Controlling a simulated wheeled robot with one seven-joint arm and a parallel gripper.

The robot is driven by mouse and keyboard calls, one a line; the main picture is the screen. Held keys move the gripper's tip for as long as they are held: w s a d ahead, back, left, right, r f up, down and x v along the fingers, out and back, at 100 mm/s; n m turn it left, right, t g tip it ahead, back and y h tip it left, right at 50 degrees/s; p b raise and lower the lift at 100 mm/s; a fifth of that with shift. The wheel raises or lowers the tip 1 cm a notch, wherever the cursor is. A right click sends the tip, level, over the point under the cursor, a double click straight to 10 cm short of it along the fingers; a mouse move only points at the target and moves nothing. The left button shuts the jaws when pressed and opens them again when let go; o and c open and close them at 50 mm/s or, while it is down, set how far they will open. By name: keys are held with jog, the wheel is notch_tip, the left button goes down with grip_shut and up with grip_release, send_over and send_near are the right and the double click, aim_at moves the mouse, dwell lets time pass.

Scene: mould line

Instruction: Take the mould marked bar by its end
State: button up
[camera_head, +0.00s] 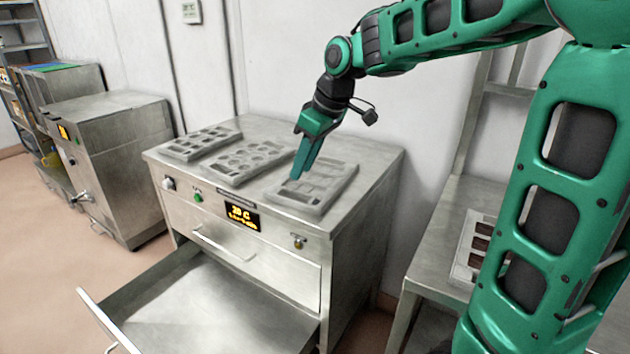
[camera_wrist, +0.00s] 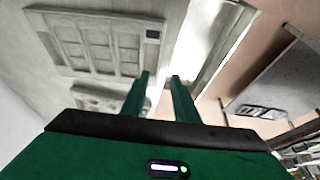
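Three pale grey moulds lie on the steel cabinet top. The right one (camera_head: 340,180) has rectangular, bar-like cavities. It also shows in the wrist view (camera_wrist: 110,45), with a small dark label near one end whose writing is too small to read. The middle mould (camera_head: 247,158) has round cavities, and the left mould (camera_head: 202,143) has squarish ones. My gripper (camera_head: 298,176) points down over the left part of the right mould. In the wrist view my gripper (camera_wrist: 159,77) has its two fingers apart with nothing between them. I cannot tell whether the fingertips touch the mould.
The steel cabinet (camera_head: 150,156) has a lit display and an open, empty-looking drawer (camera_head: 200,310) jutting out below. At right, a lower steel bench (camera_head: 435,250) bears a pale tray (camera_head: 463,262) with brown contents. Another steel unit (camera_head: 115,165) stands at left.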

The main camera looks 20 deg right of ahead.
jog(key=x, duration=0.4)
jog(key=shift+w+a+f, duration=0.1)
jog(key=shift+w+a, duration=0.1)
jog(key=shift+w, duration=0.05)
jog(key=shift+d+x, duration=0.15)
jog(key=shift+x, duration=1.45)
jog(key=shift+d+x, duration=0.15)
jog(key=shift+x, duration=1.45)
jog(key=shift+f, duration=0.15)
jog(key=shift+c, duration=0.6)
grip_shut()
